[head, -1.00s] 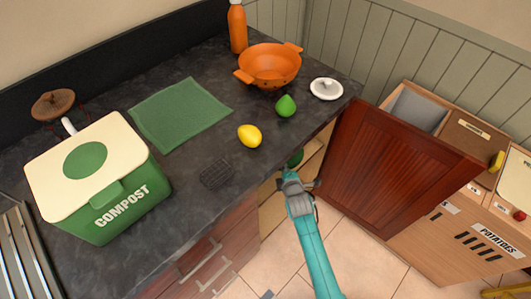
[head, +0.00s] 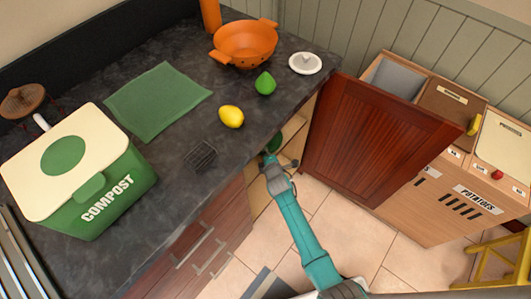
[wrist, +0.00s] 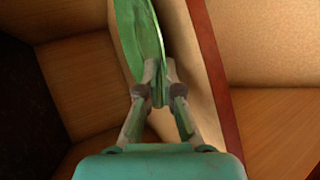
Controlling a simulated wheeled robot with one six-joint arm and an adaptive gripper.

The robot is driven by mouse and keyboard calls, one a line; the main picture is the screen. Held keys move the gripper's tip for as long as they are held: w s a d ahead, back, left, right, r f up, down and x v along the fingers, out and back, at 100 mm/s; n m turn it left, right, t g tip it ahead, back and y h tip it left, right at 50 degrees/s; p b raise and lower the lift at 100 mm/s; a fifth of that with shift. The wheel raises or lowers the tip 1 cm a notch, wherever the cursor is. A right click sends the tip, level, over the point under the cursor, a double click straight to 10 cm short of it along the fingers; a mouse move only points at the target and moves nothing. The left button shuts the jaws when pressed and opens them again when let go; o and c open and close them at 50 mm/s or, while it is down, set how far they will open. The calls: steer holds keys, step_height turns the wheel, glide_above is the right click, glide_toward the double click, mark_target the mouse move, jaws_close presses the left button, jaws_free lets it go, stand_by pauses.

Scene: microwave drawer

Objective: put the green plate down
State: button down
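The green plate (wrist: 137,36) stands on edge, seen nearly side-on, in front of my gripper in the wrist view. My gripper (wrist: 159,82) has its fingers closed together at the plate's near rim and is shut on it. In the head view, my gripper (head: 269,160) reaches into the open cabinet under the counter, and a bit of the green plate (head: 274,143) shows just beyond it. The rest of the plate is hidden by the counter edge. I cannot tell whether the plate touches a shelf.
The open red-brown cabinet door (head: 370,140) stands just right of my arm. The cabinet's pale edge (wrist: 207,75) is close to the plate's right side. The dark counter (head: 165,160) overhangs, holding a compost bin (head: 90,180), lemon (head: 231,117) and orange colander (head: 245,45).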

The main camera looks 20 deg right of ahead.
steer(key=shift+f, duration=0.1)
steer(key=c, duration=1.6)
jaws_free()
steer(key=shift+f, duration=0.1)
steer(key=v, duration=1.2)
steer(key=s+d+r+m, duration=0.15)
steer(key=s+m, duration=0.25)
steer(key=s, duration=0.8)
steer(key=s+d+r+m, duration=0.1)
steer(key=s+r+m, duration=0.25)
steer(key=s, duration=0.85)
steer(key=s+d+r+m+t, duration=0.1)
steer(key=s+r+m+t, duration=0.1)
steer(key=s+r+m, duration=0.8)
steer(key=s+r, duration=0.7)
steer(key=r, duration=0.2)
steer(key=shift+s+r, duration=0.2)
steer(key=shift+s, duration=0.05)
